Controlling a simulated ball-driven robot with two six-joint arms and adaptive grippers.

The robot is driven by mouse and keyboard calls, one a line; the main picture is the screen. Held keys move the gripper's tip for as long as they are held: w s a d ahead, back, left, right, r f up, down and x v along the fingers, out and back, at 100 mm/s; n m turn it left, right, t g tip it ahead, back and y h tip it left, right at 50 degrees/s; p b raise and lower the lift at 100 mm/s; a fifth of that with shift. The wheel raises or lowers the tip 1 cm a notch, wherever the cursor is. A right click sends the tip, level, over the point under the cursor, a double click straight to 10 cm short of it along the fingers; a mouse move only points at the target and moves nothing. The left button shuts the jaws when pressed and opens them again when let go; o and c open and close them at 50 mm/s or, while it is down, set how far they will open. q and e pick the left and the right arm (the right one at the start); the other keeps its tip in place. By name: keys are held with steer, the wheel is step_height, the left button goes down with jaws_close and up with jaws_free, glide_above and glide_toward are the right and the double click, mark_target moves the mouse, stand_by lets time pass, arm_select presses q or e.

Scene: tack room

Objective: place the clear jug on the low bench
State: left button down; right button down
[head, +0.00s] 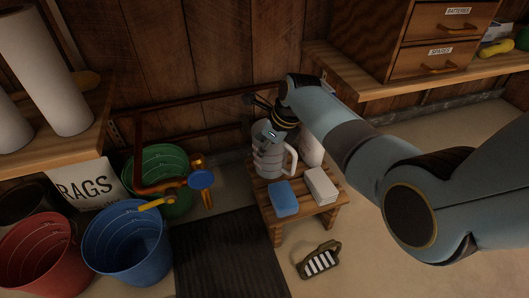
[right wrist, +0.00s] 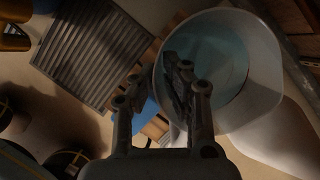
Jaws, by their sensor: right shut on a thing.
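The clear jug (head: 268,160) looks pale and see-through, with a handle on its right side. It is upright at the back left of the low wooden bench (head: 297,222); I cannot tell whether its base touches the top. My right gripper (head: 266,132) is at the jug's upper rim, shut on it. In the right wrist view, the fingers (right wrist: 185,85) overlap the near-left side of the jug's round mouth (right wrist: 222,65). My left gripper is not in view.
A blue block (head: 283,199) and a white block (head: 321,186) occupy the bench front; a white container (head: 312,150) stands behind. A brush (head: 319,260) lies on the floor. Blue (head: 127,245), red (head: 37,255) and green (head: 160,168) buckets stand left, beside a dark mat (head: 228,255).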

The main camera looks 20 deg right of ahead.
steer(key=shift+w, duration=0.15)
steer(key=c, duration=1.4)
jaws_free()
steer(key=shift+f, duration=0.15)
